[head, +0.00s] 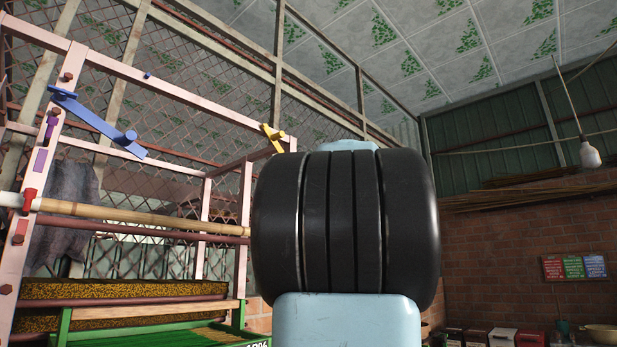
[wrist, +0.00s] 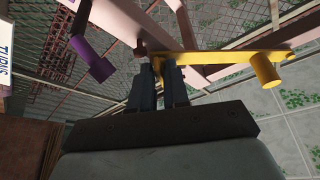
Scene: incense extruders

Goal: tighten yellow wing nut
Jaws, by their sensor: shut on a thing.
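The yellow wing nut (wrist: 225,60) is a long yellow bar with a round peg near its right end in the wrist view. It sits at a pink frame beam. My gripper (wrist: 159,68) is shut on the left end of this yellow part, with its two dark fingers close together. The fingers hide part of the gripped end. In the head view only a small part of the yellow wing nut (head: 272,137) shows, above and left of my black arm link, which hides my gripper.
A pink frame (head: 165,90) with a blue lever (head: 98,124) stands at the left. A bamboo pole (head: 130,221) crosses it above a green tray (head: 150,319). A purple part (wrist: 92,58) is left of my fingers. A bulb (head: 590,154) hangs at the far right.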

